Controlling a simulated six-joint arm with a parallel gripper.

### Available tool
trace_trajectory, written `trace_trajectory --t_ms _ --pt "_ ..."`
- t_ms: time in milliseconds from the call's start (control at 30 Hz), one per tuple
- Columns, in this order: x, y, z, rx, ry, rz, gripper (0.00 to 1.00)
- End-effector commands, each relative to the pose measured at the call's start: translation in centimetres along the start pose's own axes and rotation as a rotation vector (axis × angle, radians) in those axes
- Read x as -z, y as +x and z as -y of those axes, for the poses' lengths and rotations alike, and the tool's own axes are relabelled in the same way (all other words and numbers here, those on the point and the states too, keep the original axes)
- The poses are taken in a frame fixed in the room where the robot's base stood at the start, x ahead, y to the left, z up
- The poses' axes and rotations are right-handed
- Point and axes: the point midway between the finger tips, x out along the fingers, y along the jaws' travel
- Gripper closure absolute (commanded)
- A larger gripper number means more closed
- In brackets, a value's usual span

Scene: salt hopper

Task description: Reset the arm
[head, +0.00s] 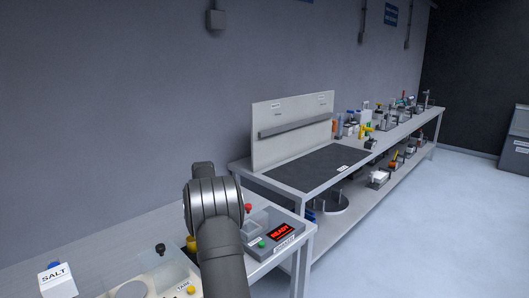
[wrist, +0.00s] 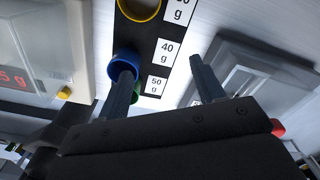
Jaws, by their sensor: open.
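My gripper (wrist: 160,68) shows in the wrist view with its two dark fingers spread apart and nothing between them. The left finger overlaps a blue round cup or ring (wrist: 124,62) on a black strip (wrist: 143,36); I cannot tell whether they touch. The right finger is over the pale bench surface near a grey box (wrist: 250,75). In the head view my arm stands in the front middle, and the gripper itself is hidden.
The strip has a yellow ring (wrist: 139,8) and gram labels. A scale with a red display (wrist: 15,78) is at left. In the head view, a SALT container (head: 57,282) and a READY panel (head: 280,232) flank my arm. A longer bench (head: 300,168) stands behind.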

Motion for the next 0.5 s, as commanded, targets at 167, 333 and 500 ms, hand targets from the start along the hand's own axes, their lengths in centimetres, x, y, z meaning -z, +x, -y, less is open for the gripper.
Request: trace_trajectory --t_ms 167,333,500 --pt "3.2 -1.9 0.3 0.001 0.004 0.001 0.38" --pt "3.4 -3.3 -0.8 0.000 -0.051 0.000 0.38" --pt "1.1 -4.2 -3.2 0.000 -0.159 0.000 0.38"
